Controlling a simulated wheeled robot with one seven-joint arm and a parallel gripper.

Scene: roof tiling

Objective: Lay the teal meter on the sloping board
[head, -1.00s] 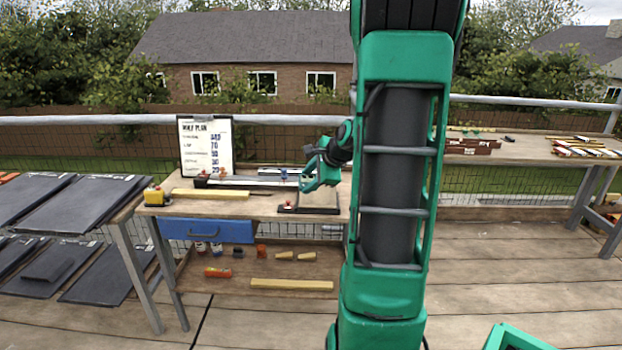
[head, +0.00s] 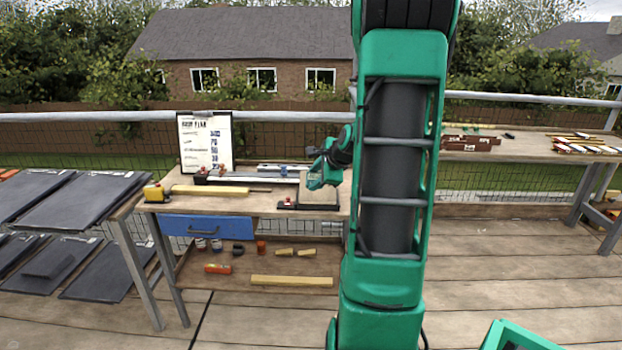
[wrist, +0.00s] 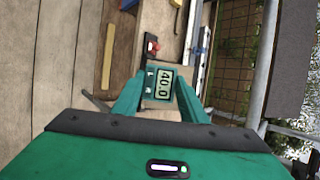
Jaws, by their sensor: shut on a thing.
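The teal meter (wrist: 159,84) with a pale display reading 40.0 sits between the two fingers of my gripper (wrist: 160,98) in the wrist view. My gripper is shut on it. In the head view my gripper (head: 318,176) is over the right end of the workbench, in front of the upper part of a pale sloping board (head: 320,197). The board stands on a dark base. The meter is hard to tell from the teal fingers in the head view, and I cannot tell whether it touches the board.
The workbench (head: 240,205) carries a yellow strip (head: 210,190), a yellow-and-black tool (head: 154,193), metal rails and a clipboard (head: 206,142). A blue drawer (head: 206,226) hangs below. Dark tiles (head: 80,205) lie at the left. A second table (head: 520,152) stands at the right.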

